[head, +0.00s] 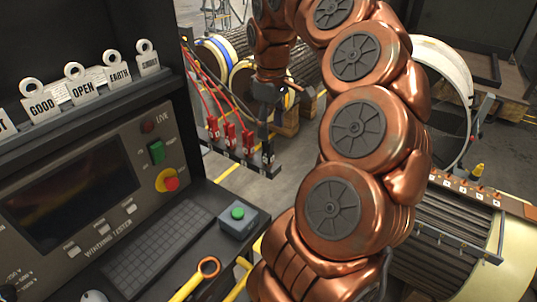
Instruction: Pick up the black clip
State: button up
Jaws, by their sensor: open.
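The black clip (267,143) stands at the right end of a dark rack bar (237,160), beside several red clips (230,136). My gripper (266,113) points down just above the black clip. Its jaws are open, and small and dark in the head view. The clip's top blends with the dark fingertips, so I cannot tell whether they touch or surround it.
The winding tester console (70,180) fills the left, with labelled tags on its top ledge. A small box with a green button (238,218) sits at its corner. Wound rotors (440,235) stand to the right and behind. Red leads (207,88) hang near the clips.

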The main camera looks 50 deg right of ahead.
aim_at(268, 141)
jog(key=shift+s+d+f, duration=0.1)
jog(key=shift+d+f, duration=0.05)
jog(key=shift+d, duration=0.1)
jog(key=shift+f, duration=1.15)
jog(key=shift+w+a+f+p, duration=0.15)
jog(key=shift+f+p, duration=0.2)
jog(key=shift+f, duration=0.55)
jog(key=shift+w+a+f+p, duration=0.15)
jog(key=shift+f+p, duration=0.25)
jog(key=shift+f, duration=0.45)
jog(key=shift+w+a+f+p, duration=0.1)
jog(key=shift+w+f+p, duration=0.2)
jog(key=shift+f, duration=0.6)
jog(key=shift+s, duration=0.1)
jog(key=shift+c, duration=0.3)
grip_shut()
